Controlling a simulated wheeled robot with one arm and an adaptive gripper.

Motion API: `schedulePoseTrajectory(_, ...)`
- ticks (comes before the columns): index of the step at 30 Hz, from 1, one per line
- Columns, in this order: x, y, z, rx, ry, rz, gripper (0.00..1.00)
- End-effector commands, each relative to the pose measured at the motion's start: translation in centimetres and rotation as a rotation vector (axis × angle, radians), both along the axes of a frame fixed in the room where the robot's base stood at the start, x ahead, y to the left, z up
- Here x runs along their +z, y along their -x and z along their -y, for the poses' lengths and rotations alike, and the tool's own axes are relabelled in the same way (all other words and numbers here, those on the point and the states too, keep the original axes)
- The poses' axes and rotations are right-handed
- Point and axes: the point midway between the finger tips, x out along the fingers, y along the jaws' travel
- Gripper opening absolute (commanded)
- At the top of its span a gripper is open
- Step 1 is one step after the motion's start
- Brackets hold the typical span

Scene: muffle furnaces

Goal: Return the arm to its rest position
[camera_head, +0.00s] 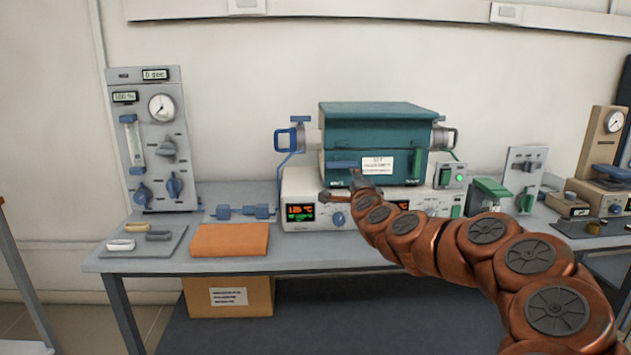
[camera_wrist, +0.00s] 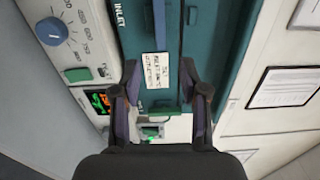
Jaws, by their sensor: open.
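My copper-coloured arm (camera_head: 430,243) reaches from the lower right across the bench, and its end is in front of the teal furnace (camera_head: 375,118). My gripper (camera_wrist: 160,76) is open in the wrist view, with nothing between its two dark fingers. Behind the fingers is the furnace front with its white label (camera_wrist: 156,70), seen turned on its side. In the head view my gripper is small and partly hidden by the wrist, near the furnace's lower left front. I cannot tell whether it touches anything.
A grey gas panel (camera_head: 155,140) stands at the left of the bench. An orange block (camera_head: 230,240) and a tray with small boats (camera_head: 137,252) lie in front. A grey valve panel (camera_head: 518,172) and a beige gauge unit (camera_head: 600,140) stand right. A cardboard box (camera_head: 243,307) is below.

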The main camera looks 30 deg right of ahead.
Motion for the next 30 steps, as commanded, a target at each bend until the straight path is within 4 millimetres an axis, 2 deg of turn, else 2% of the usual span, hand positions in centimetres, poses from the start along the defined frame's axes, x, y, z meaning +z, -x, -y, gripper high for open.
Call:
schedulePoseTrajectory(5,0.0,0.0,-0.1,0.004,0.001,-0.002,0.44)
schedulePoseTrajectory(8,0.2,-0.3,-1.6,0.040,0.019,-0.017,0.44)
schedulePoseTrajectory(11,0.4,-0.7,-5.4,0.134,0.066,-0.060,0.44)
schedulePoseTrajectory(14,0.1,-0.7,-11.1,0.278,0.144,-0.134,0.44)
schedulePoseTrajectory(15,0.0,-0.4,-13.5,0.338,0.181,-0.168,0.44)
schedulePoseTrajectory(17,-0.6,0.4,-17.0,0.432,0.241,-0.221,0.44)
schedulePoseTrajectory(18,-1.2,1.0,-19.4,0.496,0.280,-0.261,0.44)
schedulePoseTrajectory(21,-3.3,3.4,-24.8,0.653,0.385,-0.369,0.44)
schedulePoseTrajectory(24,-5.8,6.8,-29.2,0.802,0.495,-0.486,0.44)
schedulePoseTrajectory(26,-7.6,9.1,-31.4,0.890,0.558,-0.563,0.44)
schedulePoseTrajectory(27,-8.9,11.0,-32.6,0.949,0.599,-0.619,0.44)
schedulePoseTrajectory(30,-12.1,15.9,-34.7,1.086,0.699,-0.760,0.44)
